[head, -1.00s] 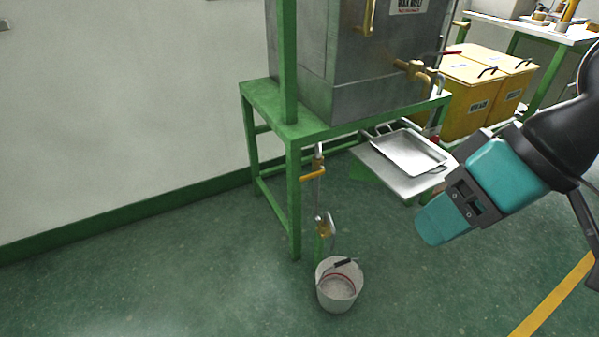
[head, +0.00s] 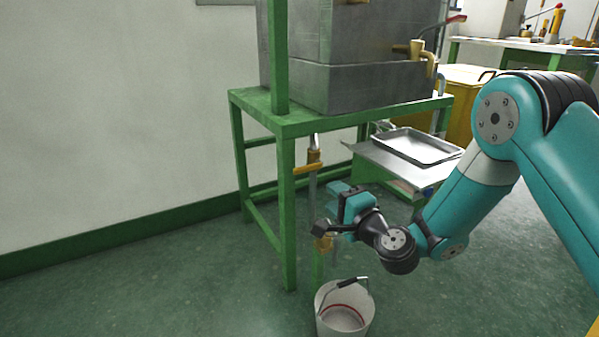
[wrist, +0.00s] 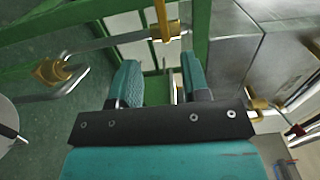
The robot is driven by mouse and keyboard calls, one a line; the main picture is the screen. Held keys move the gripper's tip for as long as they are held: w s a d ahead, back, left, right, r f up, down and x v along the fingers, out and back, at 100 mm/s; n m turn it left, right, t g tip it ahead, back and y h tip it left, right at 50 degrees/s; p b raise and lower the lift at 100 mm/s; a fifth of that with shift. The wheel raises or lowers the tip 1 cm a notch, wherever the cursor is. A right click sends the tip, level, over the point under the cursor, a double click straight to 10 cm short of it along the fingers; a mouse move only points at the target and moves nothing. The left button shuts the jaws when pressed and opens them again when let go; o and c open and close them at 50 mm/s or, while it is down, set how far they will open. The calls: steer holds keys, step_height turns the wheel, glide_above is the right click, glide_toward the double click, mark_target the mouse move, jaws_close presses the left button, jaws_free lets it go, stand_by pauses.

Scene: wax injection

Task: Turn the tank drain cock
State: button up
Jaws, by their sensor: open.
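The drain cock (head: 313,158) is a brass fitting with an orange-yellow lever (head: 307,168) on the pipe under the grey metal tank (head: 365,85). The lever sticks out sideways to the left in the head view. My gripper (head: 334,208) is open and empty, below and to the right of the lever, beside the pipe. In the wrist view the two teal fingers (wrist: 160,80) are apart, and the brass lever (wrist: 162,20) lies beyond them, roughly in line with the gap. The fingers are apart from it.
A white bucket (head: 344,318) stands on the floor below a lower brass fitting (head: 322,243). The green stand leg (head: 287,215) is close on the left. A metal tray (head: 418,147) sits on a shelf to the right. The floor at left is clear.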

mark_target(304, 171)
steer(key=x, duration=1.5)
steer(key=shift+a+p, duration=0.1)
steer(key=shift+p, duration=0.2)
steer(key=shift+w+a+r, duration=0.1)
steer(key=shift+w+a, duration=0.25)
steer(key=shift+w, duration=0.15)
jaws_close()
